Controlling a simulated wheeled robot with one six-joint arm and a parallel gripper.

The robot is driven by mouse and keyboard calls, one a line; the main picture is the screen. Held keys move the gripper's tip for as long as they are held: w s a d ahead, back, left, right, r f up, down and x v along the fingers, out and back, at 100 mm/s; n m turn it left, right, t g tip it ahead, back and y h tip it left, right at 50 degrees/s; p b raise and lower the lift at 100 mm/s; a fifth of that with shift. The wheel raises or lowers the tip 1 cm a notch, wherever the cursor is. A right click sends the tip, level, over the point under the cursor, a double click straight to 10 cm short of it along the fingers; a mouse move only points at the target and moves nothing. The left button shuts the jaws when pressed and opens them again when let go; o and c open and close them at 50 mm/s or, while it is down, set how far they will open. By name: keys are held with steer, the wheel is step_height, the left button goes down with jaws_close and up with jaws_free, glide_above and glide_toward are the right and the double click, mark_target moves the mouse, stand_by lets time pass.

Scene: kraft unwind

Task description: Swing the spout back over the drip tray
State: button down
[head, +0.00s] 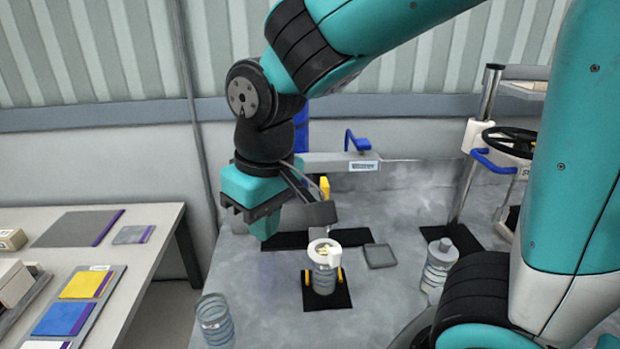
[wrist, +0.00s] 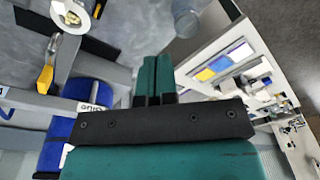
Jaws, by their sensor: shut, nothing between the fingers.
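The spout (head: 320,213) appears as a dark grey part with a yellow handle (head: 325,187), partly hidden by my arm. It seems to reach over or close to a clear bottle (head: 324,280) with a white collar, though the exact overlap is unclear. A small flat grey square tray (head: 380,256), which looks like the drip tray, lies right of the bottle. My gripper (head: 264,228) is shut and empty, pointing down left of the spout. In the wrist view its green fingers (wrist: 157,65) touch each other, and the yellow handle (wrist: 45,78) is well to their left.
Another clear bottle (head: 438,268) stands at the right and an open clear jar (head: 215,322) at the front left. A grey beam (head: 400,162) with a blue lever (head: 356,140) runs behind. A side table (head: 120,292) with coloured pads is at the left.

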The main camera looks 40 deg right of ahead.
steer(key=w+d+r+m+h+p, duration=0.1)
steer(key=w+d+r+m+h, duration=0.2)
steer(key=w+d+m+h, duration=0.5)
steer(key=w+m, duration=0.3)
steer(key=w, duration=0.2)
steer(key=shift+g, duration=0.3)
steer(key=shift+d+f, duration=0.1)
steer(key=p, duration=0.4)
glide_toward(320, 192)
steer(key=x, duration=0.4)
steer(key=shift+s+d+f, duration=0.15)
steer(key=shift+s+f, duration=0.1)
steer(key=shift+s, duration=0.05)
